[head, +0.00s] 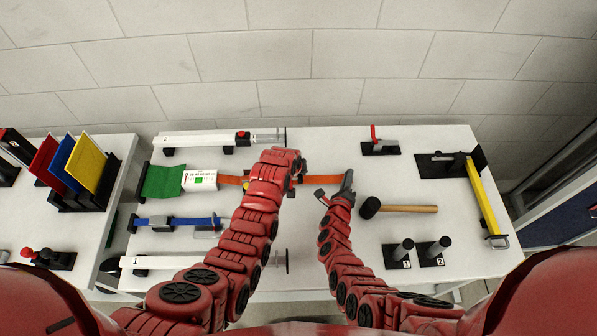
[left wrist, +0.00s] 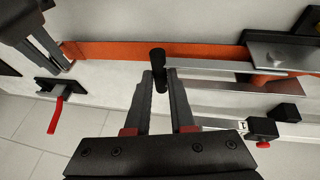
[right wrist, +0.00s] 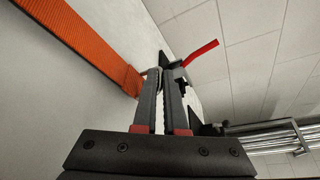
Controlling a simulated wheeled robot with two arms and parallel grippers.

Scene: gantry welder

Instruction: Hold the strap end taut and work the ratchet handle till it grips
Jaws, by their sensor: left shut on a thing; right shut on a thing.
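The orange strap (head: 318,180) runs left to right across the table and also shows in the left wrist view (left wrist: 115,50). My right gripper (head: 347,180) is shut on its right end (right wrist: 131,82); the strap looks straight there. In the left wrist view, the ratchet's grey metal body (left wrist: 285,52) is at upper right. Its bars (left wrist: 212,69) lead to a black handle grip (left wrist: 158,65). My left gripper (left wrist: 160,75) is shut on that grip, in front of the strap. In the head view my left arm hides the ratchet.
A hammer (head: 408,208) lies right of my right gripper, with two black posts (head: 403,248) nearer. A red-handled clamp (head: 379,147) stands behind. A blue strap (head: 180,221), a white box (head: 200,180) and a green piece (head: 160,182) are at left.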

